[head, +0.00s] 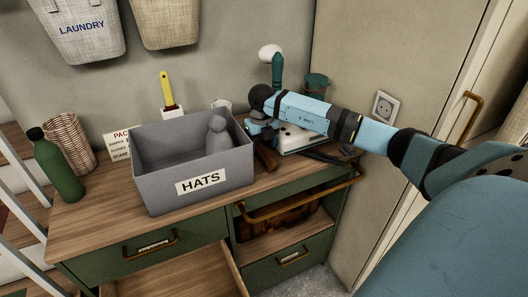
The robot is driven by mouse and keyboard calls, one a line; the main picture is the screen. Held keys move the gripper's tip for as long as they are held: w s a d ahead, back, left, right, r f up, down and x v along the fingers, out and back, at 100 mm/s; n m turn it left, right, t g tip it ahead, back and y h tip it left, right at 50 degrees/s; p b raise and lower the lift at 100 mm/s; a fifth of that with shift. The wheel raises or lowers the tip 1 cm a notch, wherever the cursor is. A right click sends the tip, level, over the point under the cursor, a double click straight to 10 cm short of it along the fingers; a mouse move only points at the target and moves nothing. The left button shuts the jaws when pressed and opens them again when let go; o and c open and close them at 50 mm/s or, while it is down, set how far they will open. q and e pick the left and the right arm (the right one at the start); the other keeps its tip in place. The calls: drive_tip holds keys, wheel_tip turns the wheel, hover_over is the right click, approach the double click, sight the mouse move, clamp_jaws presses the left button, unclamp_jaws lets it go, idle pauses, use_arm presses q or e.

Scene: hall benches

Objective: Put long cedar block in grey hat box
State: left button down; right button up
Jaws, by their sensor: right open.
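The grey hat box (158,190), labelled HATS, stands open on the wooden bench top. A grey bottle-shaped thing (217,140) stands inside it. A reddish-brown piece of wood, apparently the long cedar block (266,158), lies on the bench just right of the box. My right arm reaches in from the right, and my right gripper (262,138) points down just above or at that wood. It is open; its fingertips are partly hidden, and I cannot tell whether they touch the wood. My left gripper is out of view.
A green bottle (58,170), a wicker basket (70,142) and a small sign (119,143) stand left of the box. A yellow-handled brush (167,98) is behind it. A white board (297,139) and dark tools (322,157) lie right. The lower drawer (185,275) is open.

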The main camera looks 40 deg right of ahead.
wheel_tip(320, 180, down, 3)
drive_tip(key=shift+r, duration=0.1)
drive_tip(key=c, duration=1.1)
